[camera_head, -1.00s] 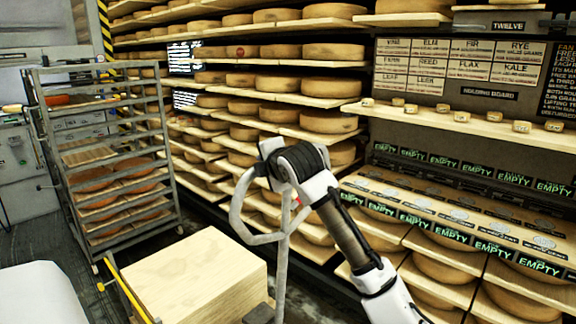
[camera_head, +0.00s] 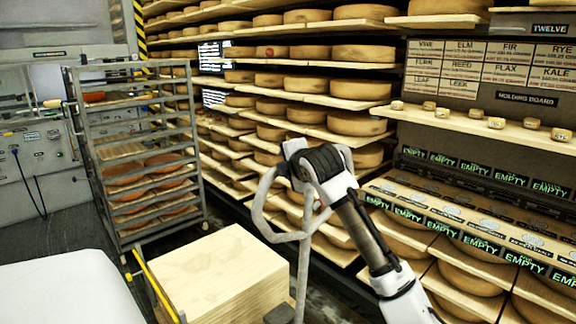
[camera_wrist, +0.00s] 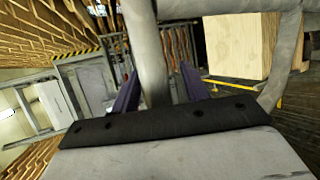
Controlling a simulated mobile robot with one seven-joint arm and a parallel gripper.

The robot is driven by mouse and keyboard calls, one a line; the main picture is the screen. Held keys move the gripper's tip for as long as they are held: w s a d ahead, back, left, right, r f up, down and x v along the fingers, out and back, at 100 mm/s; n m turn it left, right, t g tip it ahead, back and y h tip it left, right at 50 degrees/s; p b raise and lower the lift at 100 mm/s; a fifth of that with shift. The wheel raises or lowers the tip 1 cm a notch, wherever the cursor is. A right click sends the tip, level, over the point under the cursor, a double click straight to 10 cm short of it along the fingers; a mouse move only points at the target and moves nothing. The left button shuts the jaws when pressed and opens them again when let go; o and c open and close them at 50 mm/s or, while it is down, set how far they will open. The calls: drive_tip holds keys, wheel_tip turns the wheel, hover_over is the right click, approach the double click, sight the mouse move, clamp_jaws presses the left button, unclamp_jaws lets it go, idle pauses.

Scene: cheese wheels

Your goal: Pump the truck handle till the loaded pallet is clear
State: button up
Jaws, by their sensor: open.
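The truck handle (camera_head: 257,212) is a grey tubular loop on an upright stem, standing in front of the cheese shelves. My gripper (camera_wrist: 158,85) is at the upper part of the loop. In the wrist view its two purple fingers are apart, with a grey handle bar (camera_wrist: 147,45) passing between them. I cannot tell whether either finger touches the bar. In the head view my wrist hides the fingers. The load, a pale wooden block (camera_head: 212,265), sits left of the handle; it also shows in the wrist view (camera_wrist: 235,45). The pallet's underside and floor gap are not visible.
A grey wheeled rack (camera_head: 140,160) with cheeses stands behind the load at left. Tall shelves of cheese wheels (camera_head: 283,81) line the back. A shelf unit with EMPTY labels (camera_head: 465,208) is at right, close to my arm. A yellow bar (camera_head: 156,287) stands left of the load.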

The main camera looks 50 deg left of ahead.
drive_tip(key=shift+d, duration=0.1)
drive_tip(key=b+v, duration=0.4)
drive_tip(key=v, duration=0.9)
drive_tip(key=shift+s+d+r, duration=0.15)
drive_tip(key=shift+s+d, duration=0.1)
